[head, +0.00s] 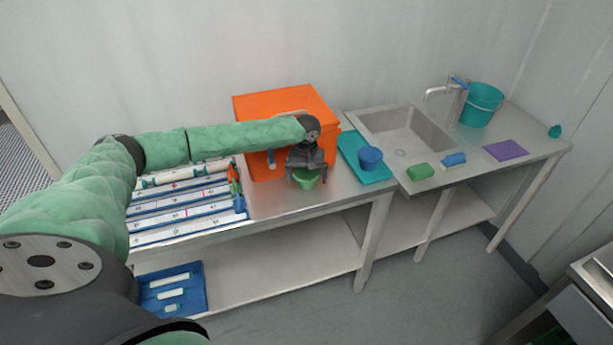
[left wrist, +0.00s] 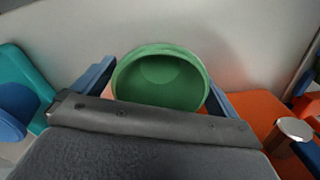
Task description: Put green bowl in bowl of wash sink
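The green bowl (head: 306,179) is on or just above the steel table, in front of the orange box. My left gripper (head: 306,170) is over it, pointing down, with a finger on each side of the bowl. In the left wrist view the bowl (left wrist: 160,80) lies between the two fingers, which reach close to its rim; whether they press on it I cannot tell. The wash sink's bowl (head: 402,140) is a square steel basin to the right, and its visible floor is clear. My right gripper is not in view.
A teal tray (head: 352,144) with a blue bowl (head: 370,157) lies between the green bowl and sink. The orange box (head: 275,105) stands behind my gripper. Green (head: 419,172) and blue (head: 454,159) sponges lie at the sink's front; a faucet (head: 438,91) and teal bucket (head: 481,104) stand behind.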

